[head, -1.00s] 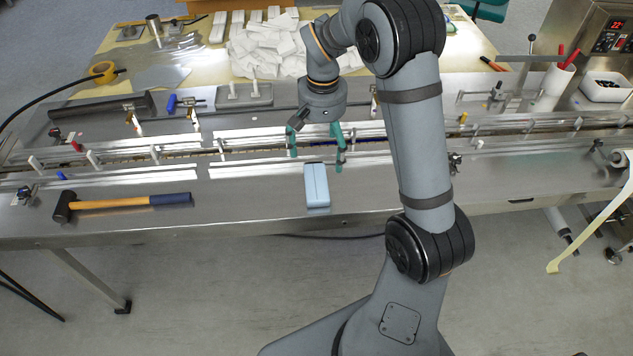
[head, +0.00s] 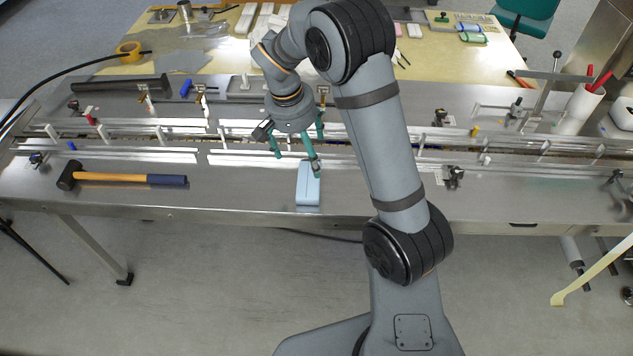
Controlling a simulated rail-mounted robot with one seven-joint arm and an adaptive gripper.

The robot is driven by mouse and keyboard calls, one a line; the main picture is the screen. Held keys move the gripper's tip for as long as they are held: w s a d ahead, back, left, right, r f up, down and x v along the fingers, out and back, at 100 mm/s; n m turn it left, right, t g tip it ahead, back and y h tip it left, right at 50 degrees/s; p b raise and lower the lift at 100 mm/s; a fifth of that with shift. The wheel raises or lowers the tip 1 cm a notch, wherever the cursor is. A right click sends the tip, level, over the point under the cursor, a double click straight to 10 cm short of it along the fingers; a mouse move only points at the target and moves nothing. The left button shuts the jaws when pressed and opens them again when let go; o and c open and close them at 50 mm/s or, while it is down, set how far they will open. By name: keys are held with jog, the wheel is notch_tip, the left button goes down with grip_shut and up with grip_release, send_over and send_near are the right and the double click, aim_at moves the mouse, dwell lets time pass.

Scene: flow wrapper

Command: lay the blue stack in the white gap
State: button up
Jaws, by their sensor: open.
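The blue stack (head: 308,187) is a light blue, oblong block lying on the steel deck near its front edge, long side running front to back. My gripper (head: 296,162) has teal fingers spread open and empty, pointing down just behind and over the stack's far end. It looks apart from the stack, though its height is hard to judge. White upright lugs stand along the conveyor channel, one left of my gripper (head: 222,136) and one to the right (head: 420,146). The channel between them is partly hidden by my arm, so I cannot tell which space is the white gap.
A hammer (head: 125,179) lies on the deck to the left. Metal guide rails (head: 120,152) run along the channel. A white cup with red-handled tools (head: 580,108) stands at the right. The deck between hammer and stack is clear.

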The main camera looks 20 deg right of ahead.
send_over(313, 180)
jog(key=f, duration=0.4)
jog(key=shift+w+a+f, duration=0.15)
jog(key=shift+w+f, duration=0.05)
jog(key=shift+a+f+p, duration=0.15)
jog(key=shift+f+p, duration=0.1)
jog(key=shift+p, duration=0.05)
jog(key=f, duration=0.1)
jog(key=f+p, duration=0.1)
jog(key=f, duration=0.2)
jog(key=shift+s+d+f+p, duration=0.15)
jog(key=shift+s+d+p, duration=0.05)
jog(key=shift+d+p, duration=0.1)
jog(key=shift+w+a+f, duration=0.1)
jog(key=shift+f, duration=0.3)
jog(key=shift+c, duration=0.7)
jog(key=c, duration=0.7)
jog(key=c, duration=0.3)
